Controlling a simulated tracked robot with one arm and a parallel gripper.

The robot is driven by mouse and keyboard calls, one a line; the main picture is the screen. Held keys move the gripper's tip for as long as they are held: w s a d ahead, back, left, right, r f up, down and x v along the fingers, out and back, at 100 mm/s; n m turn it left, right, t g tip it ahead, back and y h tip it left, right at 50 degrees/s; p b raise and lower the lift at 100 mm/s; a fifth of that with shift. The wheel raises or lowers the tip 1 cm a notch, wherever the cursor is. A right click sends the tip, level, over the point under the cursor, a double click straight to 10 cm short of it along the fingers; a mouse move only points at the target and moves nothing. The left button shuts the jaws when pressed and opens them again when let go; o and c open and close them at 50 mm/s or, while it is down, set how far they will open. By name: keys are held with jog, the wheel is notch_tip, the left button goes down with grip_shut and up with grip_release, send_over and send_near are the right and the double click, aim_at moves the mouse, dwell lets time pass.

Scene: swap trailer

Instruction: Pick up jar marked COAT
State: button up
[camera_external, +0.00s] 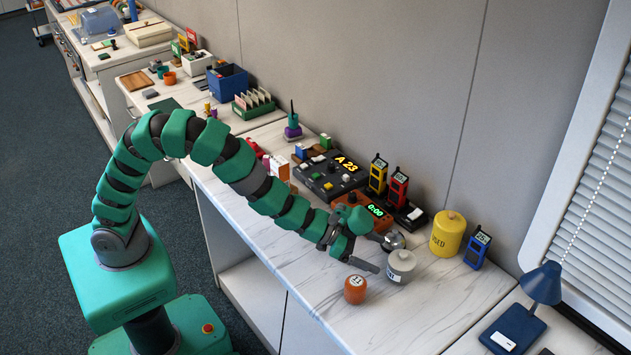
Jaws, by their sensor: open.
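A grey lidded jar (401,268) stands upright on the white marbled counter. Its small white label is too small and partly turned away to read for sure. My gripper (384,255) is open at the left side of this jar, with its fingers pointing at it. From this view I cannot tell whether the fingers touch the jar or how far they reach around it. A yellow jar (447,234) marked USED stands to the right and behind. An orange round pot (355,290) with a white label sits just left of the grey jar.
Blue (477,247), red (398,187) and yellow (377,174) handheld devices stand near the wall. A box with a green 0:00 display (372,209) lies behind my gripper. A blue lamp (541,285) stands at right. The counter front (400,318) is clear.

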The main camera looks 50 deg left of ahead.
aim_at(397, 260)
jog(key=shift+b+x, duration=0.85)
jog(key=shift+x, duration=2.2)
jog(key=shift+w+d, duration=0.25)
jog(key=shift+d, duration=0.2)
jog(key=shift+f, duration=0.1)
jog(key=c, duration=1.5)
